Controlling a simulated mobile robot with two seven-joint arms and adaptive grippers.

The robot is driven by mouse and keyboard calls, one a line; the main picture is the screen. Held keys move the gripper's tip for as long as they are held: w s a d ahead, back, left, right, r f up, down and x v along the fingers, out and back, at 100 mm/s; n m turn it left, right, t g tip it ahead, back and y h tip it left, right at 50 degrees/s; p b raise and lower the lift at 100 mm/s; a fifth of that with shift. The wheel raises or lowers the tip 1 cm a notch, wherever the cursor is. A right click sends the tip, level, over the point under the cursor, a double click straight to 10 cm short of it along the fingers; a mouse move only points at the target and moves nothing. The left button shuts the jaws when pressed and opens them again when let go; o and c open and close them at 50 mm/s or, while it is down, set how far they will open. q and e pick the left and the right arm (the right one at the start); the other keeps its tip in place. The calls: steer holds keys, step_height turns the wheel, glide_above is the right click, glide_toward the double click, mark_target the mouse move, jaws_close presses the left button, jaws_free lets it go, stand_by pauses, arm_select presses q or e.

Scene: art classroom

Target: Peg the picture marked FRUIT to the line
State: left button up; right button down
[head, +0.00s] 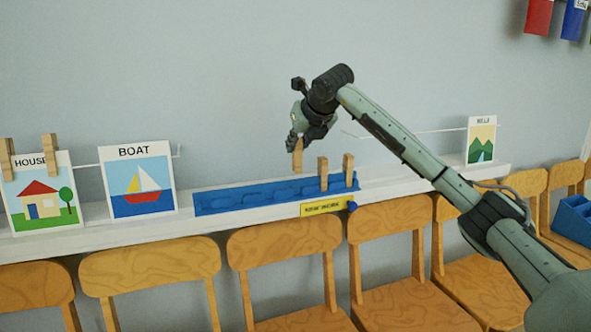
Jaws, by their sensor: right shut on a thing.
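My right gripper (298,140) is shut on a wooden peg (298,157), held pointing down above the blue peg tray (240,200). Two more wooden pegs (323,173) (348,170) stand upright at the tray's right end. The white line shows in parts, one at the left (86,166) and one at the right (432,131). My arm covers some of the right part. No picture marked FRUIT shows in the head view. My left gripper is not in view.
The HOUSE picture (42,195) has two pegs at its top. The BOAT picture (139,180) stands on the white ledge (100,226) without pegs. A hills picture (481,140) is at the far right. Wooden chairs (285,240) line the front. A blue bin (573,216) is at the right.

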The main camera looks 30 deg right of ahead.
mark_target(299, 151)
steer(key=shift+s+a+r+b, duration=0.1)
steer(key=shift+s+a+b, duration=0.1)
steer(key=shift+s, duration=0.45)
steer(key=shift+s+a+r+b, duration=0.1)
steer(key=shift+s+r+b, duration=0.1)
steer(key=shift+s, duration=0.4)
steer(key=shift+s+a+r+b, duration=0.1)
steer(key=shift+s+a+b, duration=0.1)
steer(key=shift+s, duration=0.45)
